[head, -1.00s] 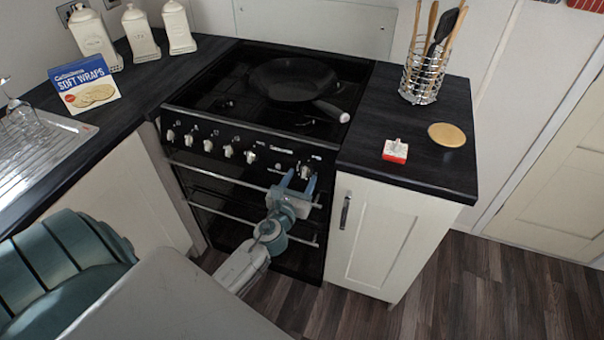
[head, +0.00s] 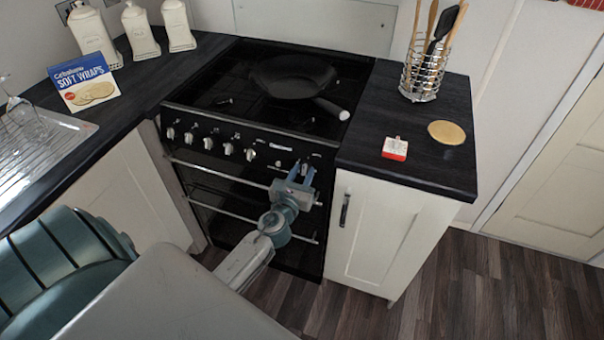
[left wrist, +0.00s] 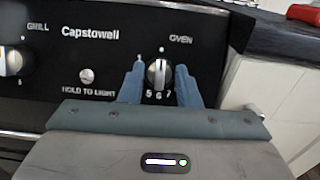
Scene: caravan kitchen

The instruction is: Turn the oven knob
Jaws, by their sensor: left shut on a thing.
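The oven knob (left wrist: 159,73) is a round silver and black knob under the "OVEN" label on the black control panel (left wrist: 110,50) in the left wrist view. My left gripper (left wrist: 160,84) has one blue finger on each side of it and is shut on it. In the head view my left gripper (head: 302,172) is at the right end of the panel and largely covers the knob. My right gripper is not in view.
Several other knobs (head: 208,143) line the panel to the left. A frying pan (head: 292,76) sits on the hob. A red and white box (head: 395,149) and a round tan disc (head: 447,132) lie on the right worktop. Oven rails (head: 222,176) run below the panel.

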